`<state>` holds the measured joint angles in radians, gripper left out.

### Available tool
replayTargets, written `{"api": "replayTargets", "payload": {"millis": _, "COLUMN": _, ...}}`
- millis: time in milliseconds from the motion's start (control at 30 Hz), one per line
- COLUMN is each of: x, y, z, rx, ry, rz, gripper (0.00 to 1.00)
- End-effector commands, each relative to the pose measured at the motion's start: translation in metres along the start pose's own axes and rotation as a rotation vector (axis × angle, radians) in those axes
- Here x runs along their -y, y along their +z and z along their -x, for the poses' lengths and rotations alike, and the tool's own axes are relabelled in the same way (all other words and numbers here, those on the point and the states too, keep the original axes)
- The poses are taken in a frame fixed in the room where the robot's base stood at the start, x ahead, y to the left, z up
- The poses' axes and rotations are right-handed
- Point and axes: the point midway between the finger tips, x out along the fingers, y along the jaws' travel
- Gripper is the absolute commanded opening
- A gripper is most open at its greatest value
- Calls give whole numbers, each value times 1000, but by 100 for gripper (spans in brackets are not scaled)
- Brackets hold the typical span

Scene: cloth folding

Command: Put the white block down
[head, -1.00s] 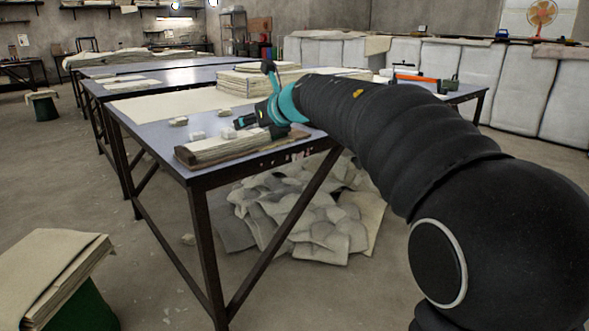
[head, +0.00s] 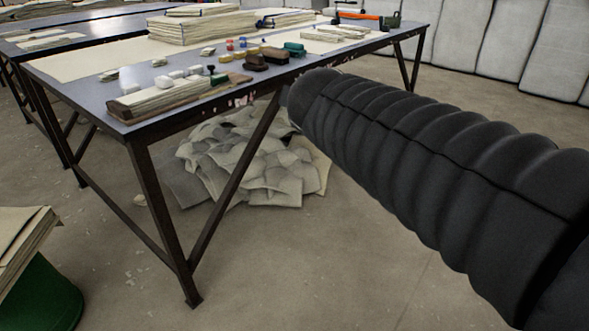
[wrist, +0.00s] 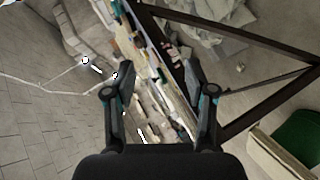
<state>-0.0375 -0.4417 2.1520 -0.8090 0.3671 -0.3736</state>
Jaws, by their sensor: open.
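Several small white blocks lie on the near end of the blue-grey table (head: 76,84) in the head view. One white block (head: 194,70) sits beside another (head: 176,75), behind a stack of cloth on a brown board. Another white block (head: 130,88) lies at the left end of that stack. I cannot tell which one the task means. My gripper (wrist: 154,78) shows in the wrist view with its two fingers spread apart and nothing between them. The table end appears tilted and blurred beyond the fingers. In the head view my gripper is hidden.
The cloth stack (head: 160,97) lies along the table's front edge. Brushes and small coloured items stand farther right. A heap of pale cloth (head: 250,165) lies under the table. A green stool (head: 45,295) bearing cloth is at lower left. The floor in front is clear.

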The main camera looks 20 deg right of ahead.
Motion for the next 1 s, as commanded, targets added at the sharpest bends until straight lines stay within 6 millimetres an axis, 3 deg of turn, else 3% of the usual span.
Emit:
{"api": "replayTargets", "payload": {"millis": 100, "x": 63, "y": 46, "z": 31, "rx": 131, "ry": -148, "rz": -326, "gripper": 55}}
{"api": "replayTargets", "payload": {"millis": 200, "x": 121, "y": 71, "z": 58, "rx": 241, "ry": -282, "rz": -576, "gripper": 55}}
{"api": "replayTargets", "payload": {"millis": 300, "x": 172, "y": 84, "z": 85, "rx": 337, "ry": -405, "rz": -779, "gripper": 55}}
{"api": "replayTargets", "payload": {"millis": 433, "x": 217, "y": 89, "z": 112, "rx": 425, "ry": -521, "rz": -950, "gripper": 55}}
{"api": "replayTargets", "payload": {"millis": 600, "x": 239, "y": 90, "z": 126, "rx": 472, "ry": -583, "rz": -1034, "gripper": 55}}
{"api": "replayTargets", "payload": {"millis": 1000, "x": 239, "y": 89, "z": 126, "rx": 472, "ry": -585, "rz": -1035, "gripper": 55}}
